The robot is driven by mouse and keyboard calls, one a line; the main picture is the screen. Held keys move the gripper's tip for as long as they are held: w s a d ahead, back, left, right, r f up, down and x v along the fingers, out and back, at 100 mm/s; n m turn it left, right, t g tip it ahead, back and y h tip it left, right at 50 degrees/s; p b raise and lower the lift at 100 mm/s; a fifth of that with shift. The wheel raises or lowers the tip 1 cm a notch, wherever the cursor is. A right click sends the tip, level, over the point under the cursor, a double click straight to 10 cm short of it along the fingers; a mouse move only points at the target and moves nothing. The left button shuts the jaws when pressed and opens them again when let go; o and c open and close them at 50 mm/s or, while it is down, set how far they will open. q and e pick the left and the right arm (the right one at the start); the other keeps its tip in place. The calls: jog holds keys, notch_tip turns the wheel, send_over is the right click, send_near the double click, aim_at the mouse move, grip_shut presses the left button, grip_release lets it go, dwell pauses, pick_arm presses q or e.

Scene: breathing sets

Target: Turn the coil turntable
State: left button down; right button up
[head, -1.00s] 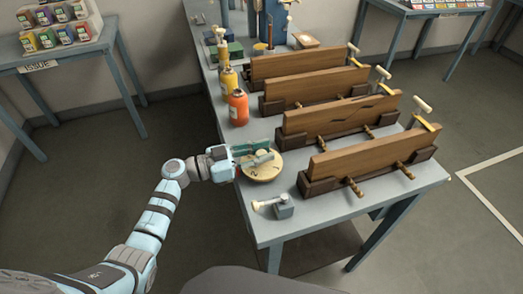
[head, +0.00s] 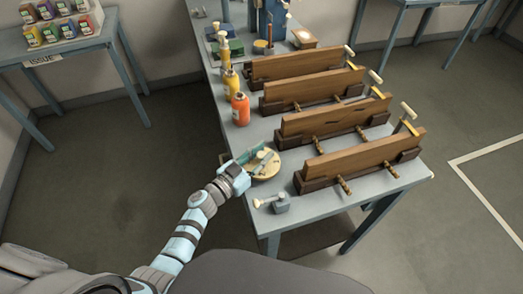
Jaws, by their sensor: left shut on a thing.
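The coil turntable (head: 268,173) is a round, pale wooden disc near the left edge of the grey workbench. My left gripper (head: 257,160) reaches over it from the left and is shut on a part at the turntable's top. The fingers cover some of the disc, so the exact contact is hidden. My right gripper is not in the head view.
Several wooden boards in clamps, the nearest one (head: 360,163) included, fill the bench's right side. An orange bottle (head: 240,109) and a yellow bottle (head: 230,82) stand behind the turntable. A small grey block with a pale-handled tool (head: 279,203) sits in front.

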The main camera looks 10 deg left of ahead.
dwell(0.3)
pick_arm(q)
jog(key=c, duration=1.3)
grip_release()
jog(key=shift+c, duration=0.2)
jog(key=v, duration=1.2)
